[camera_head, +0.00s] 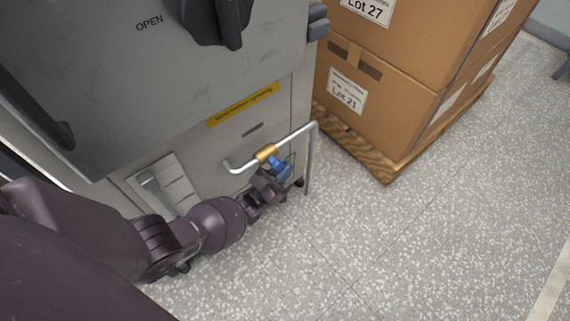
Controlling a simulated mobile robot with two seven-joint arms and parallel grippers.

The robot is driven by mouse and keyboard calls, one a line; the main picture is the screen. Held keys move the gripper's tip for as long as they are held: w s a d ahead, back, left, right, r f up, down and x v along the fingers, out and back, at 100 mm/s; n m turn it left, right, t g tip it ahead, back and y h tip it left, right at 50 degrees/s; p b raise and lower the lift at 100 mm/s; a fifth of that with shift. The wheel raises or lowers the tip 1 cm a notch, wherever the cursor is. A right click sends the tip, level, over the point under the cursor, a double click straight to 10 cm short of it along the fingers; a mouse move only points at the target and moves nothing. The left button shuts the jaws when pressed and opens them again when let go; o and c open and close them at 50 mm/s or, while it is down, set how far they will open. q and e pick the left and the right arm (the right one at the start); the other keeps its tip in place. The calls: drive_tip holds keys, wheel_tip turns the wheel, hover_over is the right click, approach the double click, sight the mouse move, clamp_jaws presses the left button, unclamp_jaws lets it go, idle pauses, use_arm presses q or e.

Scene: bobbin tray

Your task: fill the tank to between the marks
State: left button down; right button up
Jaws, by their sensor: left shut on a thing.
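A bent silver pipe (300,133) runs along the front of the grey machine (200,60) near the floor. A brass valve body (266,153) sits on the pipe, with a blue handle (280,168) just below and to its right. My left gripper (275,178) reaches in from the left and is shut on the blue handle. The fingers are small and partly hide the handle. No tank level or marks can be made out in this view. My right gripper is not in view.
A yellow label (243,105) and a pale panel with a handle (165,185) are on the machine's lower front. Stacked cardboard boxes (385,100) stand on a wooden pallet (375,160) to the right. The speckled floor (420,240) in front is clear.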

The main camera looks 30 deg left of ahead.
use_arm(q)
drive_tip(key=shift+t, duration=0.4)
idle(0.4)
drive_tip(key=c, duration=1.1)
unclamp_jaws()
drive_tip(key=shift+w, duration=0.1)
drive_tip(key=s+a+f, duration=0.1)
drive_tip(key=s, duration=0.4)
drive_tip(key=s+a+p, duration=0.1)
drive_tip(key=s+a, duration=0.1)
drive_tip(key=s, duration=0.3)
drive_tip(key=s+a+f+p, duration=0.1)
drive_tip(key=s+a, duration=0.1)
drive_tip(key=s, duration=0.3)
drive_tip(key=shift+s+a+f, duration=0.1)
drive_tip(key=shift+a+f, duration=0.1)
drive_tip(key=shift+f, duration=0.15)
